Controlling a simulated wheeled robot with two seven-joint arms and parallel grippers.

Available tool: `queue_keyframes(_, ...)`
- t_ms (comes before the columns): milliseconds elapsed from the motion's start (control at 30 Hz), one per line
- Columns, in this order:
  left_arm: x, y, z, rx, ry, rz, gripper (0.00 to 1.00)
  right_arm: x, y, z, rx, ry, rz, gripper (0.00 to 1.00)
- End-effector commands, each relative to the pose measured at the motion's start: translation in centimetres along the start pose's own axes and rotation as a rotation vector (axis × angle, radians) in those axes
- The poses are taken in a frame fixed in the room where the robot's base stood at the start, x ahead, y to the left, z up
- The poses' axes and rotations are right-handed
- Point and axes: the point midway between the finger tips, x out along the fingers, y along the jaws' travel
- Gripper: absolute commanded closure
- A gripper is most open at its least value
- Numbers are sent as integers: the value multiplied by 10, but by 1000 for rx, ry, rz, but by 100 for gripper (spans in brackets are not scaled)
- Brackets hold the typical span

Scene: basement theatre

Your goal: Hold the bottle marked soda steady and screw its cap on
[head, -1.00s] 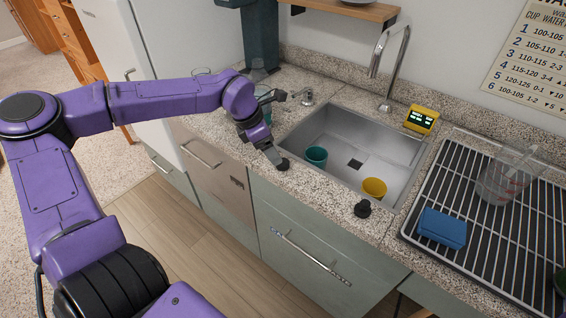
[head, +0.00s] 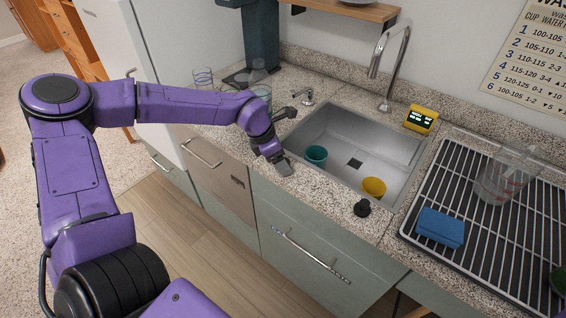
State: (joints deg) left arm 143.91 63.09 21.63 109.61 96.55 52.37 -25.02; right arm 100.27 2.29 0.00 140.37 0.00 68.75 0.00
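My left gripper (head: 285,140) is over the counter at the left front corner of the sink, its two fingers spread apart with nothing seen between them. One finger is near the soap pump, the other near the counter's front edge. No bottle with a readable soda mark shows. A clear vessel (head: 258,69) stands by the dark teal machine (head: 260,35), and a teal-tinted clear vessel (head: 262,92) stands behind my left wrist, partly hidden. A small black knob-like piece (head: 363,208) sits on the front counter edge; I cannot tell whether it is a cap. My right gripper is not in view.
The steel sink (head: 400,150) holds a teal cup (head: 316,155) and a yellow cup (head: 373,188). A faucet (head: 390,70), soap pump (head: 308,96) and yellow timer (head: 420,118) stand around it. At right, a rack (head: 480,240) holds a blue sponge (head: 440,228) and a measuring jug (head: 507,178).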

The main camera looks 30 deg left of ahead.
Motion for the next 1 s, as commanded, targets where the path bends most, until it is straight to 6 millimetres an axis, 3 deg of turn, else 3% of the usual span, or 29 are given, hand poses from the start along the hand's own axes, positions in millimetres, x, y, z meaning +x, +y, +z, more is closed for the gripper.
queue_keyframes(67, 0, 0, 0, 0, 0, 0, 27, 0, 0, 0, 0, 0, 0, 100)
queue_keyframes(233, 0, 0, 0, 0, 0, 0, 79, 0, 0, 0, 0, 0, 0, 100)
queue_keyframes(267, 0, 0, 0, 0, 0, 0, 86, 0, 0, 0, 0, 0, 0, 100)
queue_keyframes(567, -1, 0, 0, 0, 0, 0, 86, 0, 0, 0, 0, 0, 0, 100)
queue_keyframes(733, -12, 1, 6, 1, -2, 2, 86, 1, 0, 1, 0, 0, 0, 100)
queue_keyframes(833, -29, 1, 13, 1, -4, 3, 86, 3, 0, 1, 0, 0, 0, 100)
queue_keyframes(1000, -71, -30, 14, 5, -10, 2, 86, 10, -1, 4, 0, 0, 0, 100)
